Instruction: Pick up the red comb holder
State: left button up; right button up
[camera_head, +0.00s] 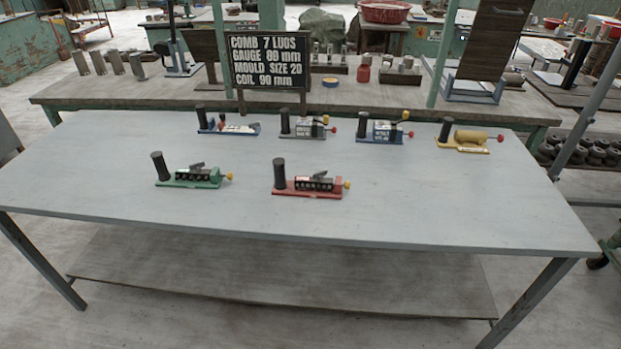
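The red comb holder (310,193) lies on the front middle of the grey table (420,215). It has a flat red base, a black upright handle at its left end, a dark toothed block in the middle and a yellow knob at its right end. It stands clear of the things around it. Neither of my grippers shows in the head view.
A green holder (192,181) lies left of the red one. Behind stand a blue holder (228,128), a grey one (303,131), another blue one (379,133) and a yellow one (467,143). A black sign (269,60) stands behind. The table's front is clear.

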aim_at(305, 186)
jog(key=l+u, duration=0.35)
jog(key=l, duration=0.9)
